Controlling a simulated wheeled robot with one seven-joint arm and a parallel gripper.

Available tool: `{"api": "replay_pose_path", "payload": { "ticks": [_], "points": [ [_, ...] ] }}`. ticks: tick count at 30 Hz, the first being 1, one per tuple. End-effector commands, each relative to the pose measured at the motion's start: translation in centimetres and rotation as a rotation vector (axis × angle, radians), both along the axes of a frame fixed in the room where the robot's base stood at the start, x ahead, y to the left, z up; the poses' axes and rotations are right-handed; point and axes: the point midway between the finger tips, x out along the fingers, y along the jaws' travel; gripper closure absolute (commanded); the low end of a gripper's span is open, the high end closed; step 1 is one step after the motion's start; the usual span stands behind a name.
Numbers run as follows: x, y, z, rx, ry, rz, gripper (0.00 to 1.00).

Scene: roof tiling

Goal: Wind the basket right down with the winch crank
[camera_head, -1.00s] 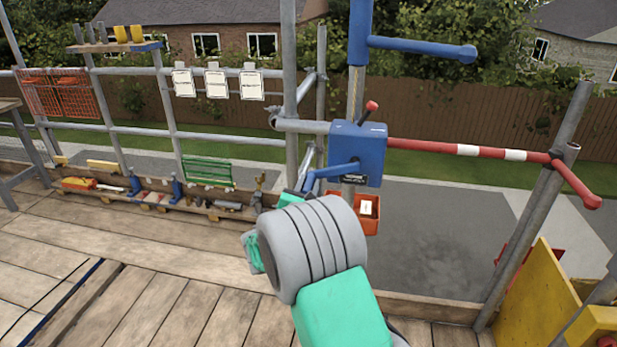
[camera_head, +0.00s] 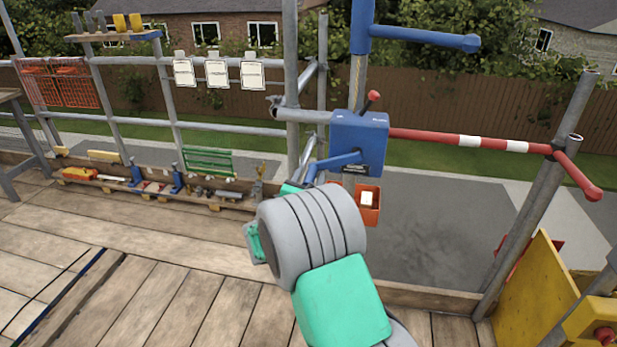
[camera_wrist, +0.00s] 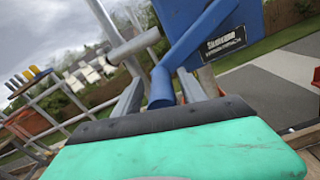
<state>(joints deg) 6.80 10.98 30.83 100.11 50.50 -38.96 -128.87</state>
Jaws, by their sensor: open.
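The blue winch (camera_head: 360,142) is fixed on the scaffold pole, with a red-knobbed lever (camera_head: 373,97) on top. Its blue crank (camera_head: 335,165) points left and slightly down from the hub. The orange basket (camera_head: 369,216), with a white-topped load in it, shows just below the winch. My gripper (camera_wrist: 160,92) is open at the crank's end. In the wrist view the blue crank handle (camera_wrist: 161,88) lies between its two grey fingers; I cannot tell if they touch it. In the head view my wrist hides most of the gripper and the handle's end.
A red and white bar (camera_head: 470,141) runs right from the winch to a leaning pole. A blue arm (camera_head: 425,38) juts out above. Several tools lie along the low plank at left. A yellow panel (camera_head: 535,290) stands at right. The deck in front is clear.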

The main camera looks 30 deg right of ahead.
Motion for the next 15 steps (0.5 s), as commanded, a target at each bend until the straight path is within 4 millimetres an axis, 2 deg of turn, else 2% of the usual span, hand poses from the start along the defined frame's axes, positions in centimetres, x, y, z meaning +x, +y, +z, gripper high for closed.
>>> {"api": "replay_pose_path", "payload": {
  "ticks": [4,11,15],
  "points": [
    [-1.2,1.4,-0.1,0.000,0.001,0.004,0.51],
    [-4.4,4.8,-0.2,0.001,0.002,0.009,0.51],
    [-5.4,5.5,-0.1,0.001,0.001,0.004,0.51]
  ]
}}
